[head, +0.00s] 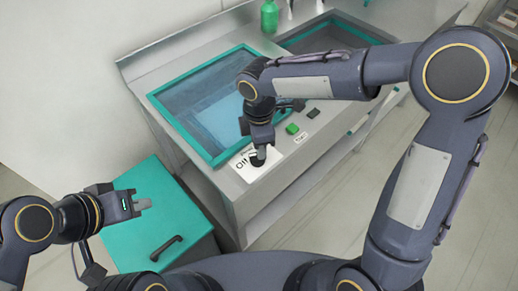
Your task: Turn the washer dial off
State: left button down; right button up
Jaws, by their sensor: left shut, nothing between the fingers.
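The washer (235,200) is a grey metal bench unit with a teal-framed basin. A white label (239,172) with dark marks lies on its front ledge. My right gripper (259,158) points down over this label, its fingertips at or just above it. The dial is not clearly visible; the gripper probably covers it, so its setting and any contact cannot be told. Whether the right fingers are open or shut is also unclear. My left gripper (143,204) is shut and empty, above a teal cabinet at the lower left, away from the label.
A green button (292,129) and a dark block (313,113) sit on the ledge right of my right gripper. A teal cabinet (140,247) with a dark handle stands at the lower left. A green bottle (269,17) stands at the back. Open floor lies to the right.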

notch_tip(320, 180, up, 4)
jog(key=shift+r, duration=0.1)
dwell(0.5)
jog(key=shift+d, duration=0.25)
jog(key=s+d+r+m+t+y, duration=0.2)
jog(key=s+d+r+m, duration=0.3)
jog(key=s+d+m, duration=0.55)
jog(key=s+d+f+m+t+y, duration=0.1)
jog(key=s+d+m+t, duration=0.2)
jog(key=m, duration=0.8)
jog(key=s+d, duration=0.2)
jog(key=s, duration=0.2)
jog(key=shift+s+d+t+y, duration=0.3)
jog(key=shift+s+d+y, duration=0.05)
jog(key=shift+d+y, duration=0.05)
jog(key=shift+f, duration=0.1)
